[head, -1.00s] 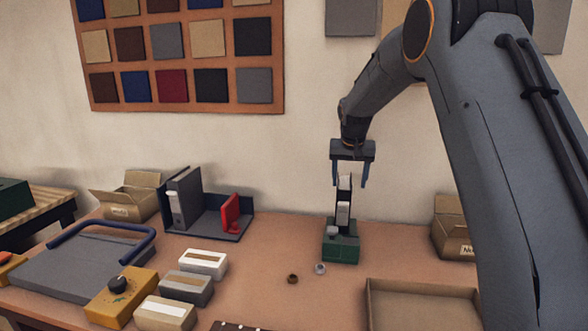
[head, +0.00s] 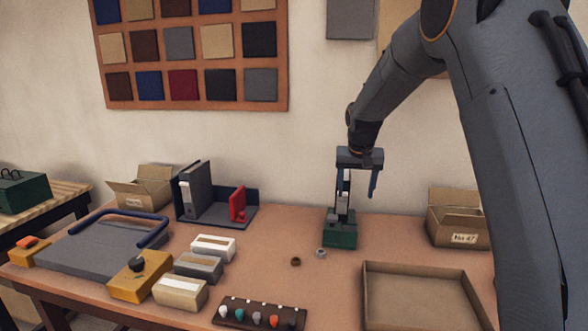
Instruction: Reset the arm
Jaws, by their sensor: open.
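My gripper (head: 357,190) hangs from the arm, pointing down, with its two blue fingers apart and nothing seen between them. It is above and slightly right of a small press-like device with a dark green base (head: 340,236) and a grey and white upright. The left finger overlaps the device's upright in the head view, so I cannot tell whether they touch. My arm fills the right side of the view.
An empty shallow tray (head: 462,270) lies at front right, with an open cardboard box (head: 458,222) behind it. Two small rings, one brown (head: 295,262) and one grey (head: 321,253), lie on the table (head: 290,232). Boxed items (head: 198,268) and a coloured-knob rack (head: 226,312) are left.

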